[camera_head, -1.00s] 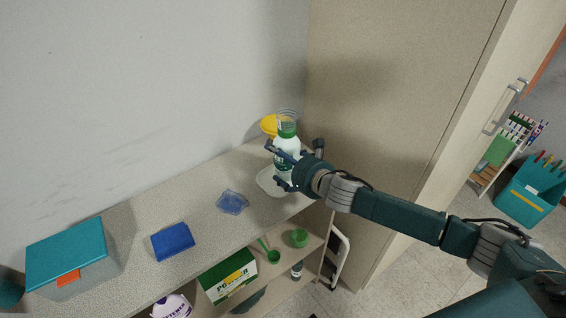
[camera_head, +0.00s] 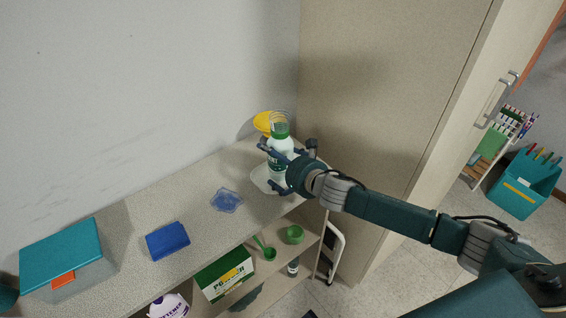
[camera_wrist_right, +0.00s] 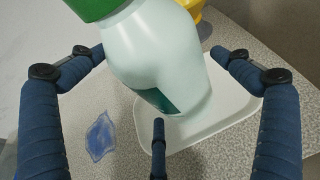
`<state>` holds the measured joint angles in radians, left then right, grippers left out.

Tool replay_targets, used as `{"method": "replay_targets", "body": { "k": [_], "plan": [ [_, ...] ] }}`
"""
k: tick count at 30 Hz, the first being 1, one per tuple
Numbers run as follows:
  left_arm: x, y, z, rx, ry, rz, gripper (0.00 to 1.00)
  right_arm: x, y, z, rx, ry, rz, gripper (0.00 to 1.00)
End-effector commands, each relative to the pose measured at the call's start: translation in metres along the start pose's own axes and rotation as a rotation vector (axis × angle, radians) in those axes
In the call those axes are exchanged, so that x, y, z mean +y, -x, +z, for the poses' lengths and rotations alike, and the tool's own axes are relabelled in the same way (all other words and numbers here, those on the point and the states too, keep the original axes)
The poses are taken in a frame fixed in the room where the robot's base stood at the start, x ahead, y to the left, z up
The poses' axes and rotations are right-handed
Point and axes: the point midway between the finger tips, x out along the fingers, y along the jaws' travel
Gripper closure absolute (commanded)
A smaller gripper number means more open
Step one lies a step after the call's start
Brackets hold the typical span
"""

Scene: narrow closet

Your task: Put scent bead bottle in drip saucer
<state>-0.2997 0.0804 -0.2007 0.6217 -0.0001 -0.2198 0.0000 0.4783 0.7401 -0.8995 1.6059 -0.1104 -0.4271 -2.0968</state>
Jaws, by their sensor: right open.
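The scent bead bottle (camera_head: 278,146) is white with a green cap, at the right end of the shelf top. In the right wrist view the bottle (camera_wrist_right: 150,60) appears upright over the drip saucer, its base within the rim. The drip saucer (camera_head: 257,177) is a shallow white tray, also seen in the right wrist view (camera_wrist_right: 228,112). My right gripper (camera_head: 267,165) is open, its fingers spread around the bottle with visible gaps in the right wrist view (camera_wrist_right: 160,65). The bottle's near side is partly hidden by the fingers.
A yellow object (camera_head: 264,121) stands behind the bottle. A clear blue item (camera_head: 226,200), a blue box (camera_head: 167,241) and a teal-lidded bin (camera_head: 61,256) lie left along the shelf top. A tall cabinet panel (camera_head: 390,110) bounds the right side.

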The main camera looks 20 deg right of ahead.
Motion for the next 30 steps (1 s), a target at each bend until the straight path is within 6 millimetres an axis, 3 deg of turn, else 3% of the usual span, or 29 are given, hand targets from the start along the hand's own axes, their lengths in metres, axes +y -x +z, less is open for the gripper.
{"method": "replay_targets", "body": {
  "k": [18,30],
  "plan": [
    [0.0,-0.02,0.003,-0.002,0.001,0.0,0.6,-0.001,0.109,-0.002,0.001,0.003,-0.001,0.0],
    [0.0,-0.021,0.003,-0.002,0.001,0.0,0.6,0.0,0.12,0.001,-0.001,0.001,-0.001,0.0]
  ]
}}
